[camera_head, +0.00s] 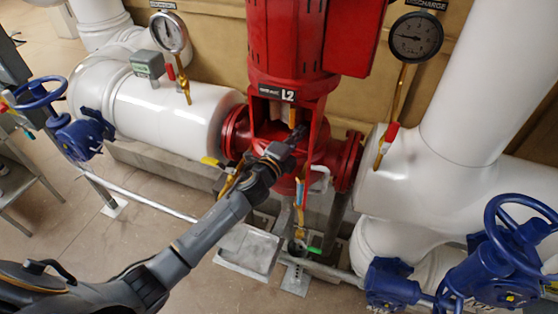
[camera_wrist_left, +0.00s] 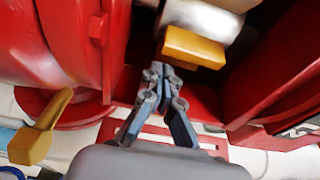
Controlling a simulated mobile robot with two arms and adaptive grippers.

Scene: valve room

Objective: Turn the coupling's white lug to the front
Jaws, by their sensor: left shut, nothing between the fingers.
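The coupling (camera_wrist_left: 208,18) is a silvery round part inside the red pump's frame, at the top of the left wrist view. A yellow-orange block-shaped lug (camera_wrist_left: 193,47) sticks out of it toward me. I see no white lug; it may be hidden. My left gripper (camera_wrist_left: 157,72) is shut and empty, its fingertips close to the lug's lower left side; I cannot tell whether they touch it. In the head view my left gripper (camera_head: 298,132) reaches into the opening of the pump frame below the L2 label and hides much of the coupling.
The red pump frame (camera_head: 318,133) stands close around my left gripper. White pipes (camera_head: 185,120) run on both sides. A yellow lever (camera_wrist_left: 40,140) is at the lower left of the wrist view.

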